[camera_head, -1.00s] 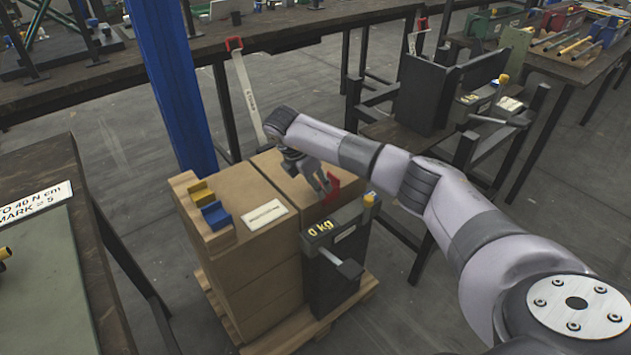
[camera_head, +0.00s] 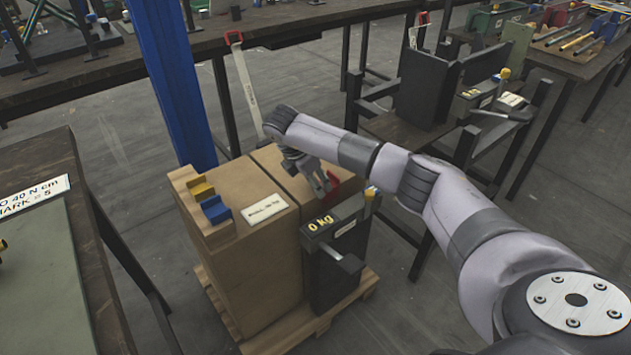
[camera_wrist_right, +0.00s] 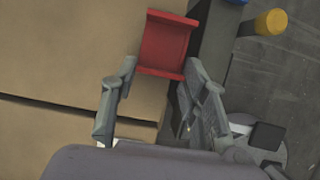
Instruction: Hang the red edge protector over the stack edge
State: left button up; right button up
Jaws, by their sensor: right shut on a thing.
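The red edge protector (camera_head: 334,181) is at the right edge of the stack of cardboard boxes (camera_head: 250,255), partly hidden by my right gripper (camera_head: 322,188) in the head view. In the right wrist view, the protector (camera_wrist_right: 166,43) sits between the fingertips of my right gripper (camera_wrist_right: 160,72), which is shut on it. It lies along the border between the box top and the dark gap beside it. I cannot tell whether it touches the box. My left gripper is not in view.
Yellow (camera_head: 202,191) and blue (camera_head: 215,209) pieces and a white label (camera_head: 264,211) are on the stack. A blue post (camera_head: 172,85) rises behind it.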

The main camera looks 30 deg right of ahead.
jog(key=o, duration=1.2)
jog(key=v, duration=1.2)
